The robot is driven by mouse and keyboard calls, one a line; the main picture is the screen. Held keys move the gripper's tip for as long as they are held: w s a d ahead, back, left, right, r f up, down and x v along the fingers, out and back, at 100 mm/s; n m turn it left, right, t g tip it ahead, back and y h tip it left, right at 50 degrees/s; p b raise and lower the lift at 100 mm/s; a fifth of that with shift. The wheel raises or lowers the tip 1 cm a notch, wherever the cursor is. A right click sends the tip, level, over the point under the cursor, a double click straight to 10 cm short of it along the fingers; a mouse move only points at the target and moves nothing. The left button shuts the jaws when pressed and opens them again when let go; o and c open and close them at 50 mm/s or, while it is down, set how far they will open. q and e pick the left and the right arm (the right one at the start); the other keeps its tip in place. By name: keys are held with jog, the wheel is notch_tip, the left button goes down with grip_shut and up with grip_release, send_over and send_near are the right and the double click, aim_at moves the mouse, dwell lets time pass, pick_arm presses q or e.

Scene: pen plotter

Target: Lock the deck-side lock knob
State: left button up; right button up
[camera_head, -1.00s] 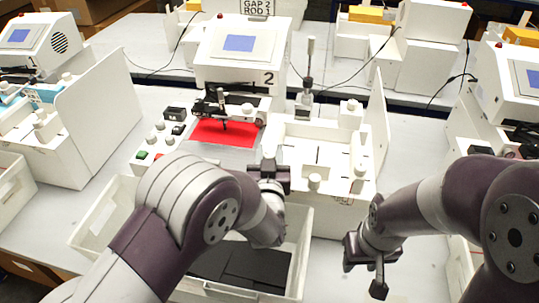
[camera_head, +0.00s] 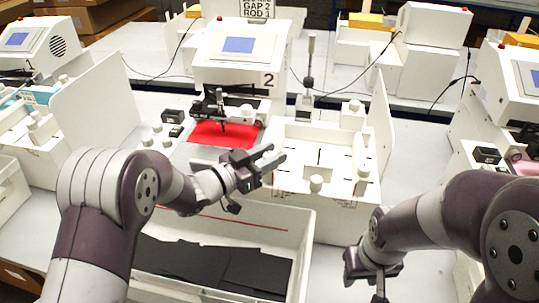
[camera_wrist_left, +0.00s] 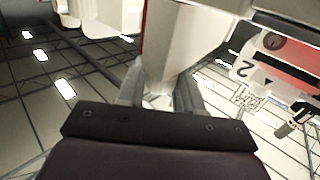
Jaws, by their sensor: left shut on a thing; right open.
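The plotter marked 2 (camera_head: 233,75) stands at the back centre, with a red sheet (camera_head: 222,134) under its pen. Its white deck (camera_head: 335,207) lies to the right of the sheet. My left gripper (camera_head: 270,160) points right at the deck's left edge, its fingers nearly level. In the left wrist view, its fingers are shut on a white post-like piece (camera_wrist_left: 168,75), apparently the deck-side lock knob. The fingers hide most of the knob in the head view. My right gripper (camera_head: 378,287) is open and empty, low in front of the deck, cut by the lower edge.
A white bin (camera_head: 300,232) with black sheets (camera_head: 225,262) stands in front of the plotter, below my left gripper. White posts (camera_head: 316,183) rise from the deck. An upright white panel (camera_head: 380,125) borders its right side. Other plotters stand on both sides.

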pick_arm(q)
jog(key=m+g+h+p, duration=0.1)
jog(key=m+g, duration=0.1)
jog(key=g, duration=0.2)
jog(key=m+g+h, duration=0.2)
jog(key=m+g, duration=0.1)
jog(key=shift+m+g+h+p, duration=0.3)
jog(key=shift+g+p, duration=0.1)
jog(key=shift+r+g, duration=0.1)
jog(key=shift+g, duration=0.2)
jog(key=o, duration=1)
jog(key=shift+c, duration=0.2)
jog(key=s+a+b, duration=0.1)
jog(key=a, duration=1.1)
jog(key=shift+s+a+b, duration=0.25)
jog(key=shift+s+b, duration=0.15)
